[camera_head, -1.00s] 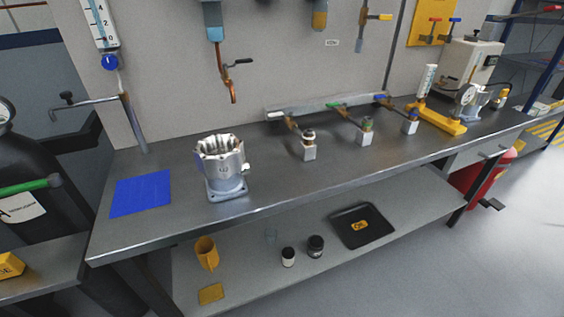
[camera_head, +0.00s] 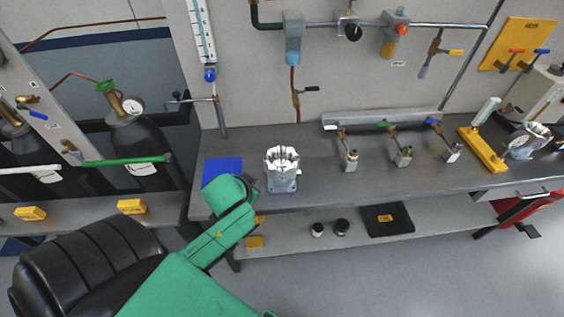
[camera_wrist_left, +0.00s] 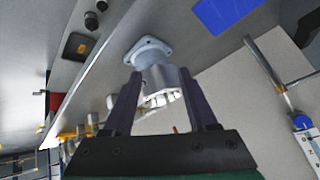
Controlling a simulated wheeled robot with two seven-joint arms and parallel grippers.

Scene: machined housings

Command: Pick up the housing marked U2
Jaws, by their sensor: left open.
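One grey machined housing (camera_head: 282,172) stands upright on the bench, with a scalloped open top and a flat flanged base. Its mark is too small to read now. My left arm reaches in from the lower left in the head view, its green end close to the housing's left side; the fingers do not show there. In the left wrist view my left gripper (camera_wrist_left: 160,76) is open, its two dark fingers spread. The housing (camera_wrist_left: 154,54) appears between and beyond the fingertips; I cannot tell whether they touch it. My right gripper is not in view.
A blue mat (camera_head: 222,166) lies left of the housing. Several valve fittings (camera_head: 403,157) stand to its right, before a yellow stand (camera_head: 482,148). A wall pipe with a tap (camera_head: 296,95) hangs behind. The lower shelf holds jars and a black tray (camera_head: 388,220).

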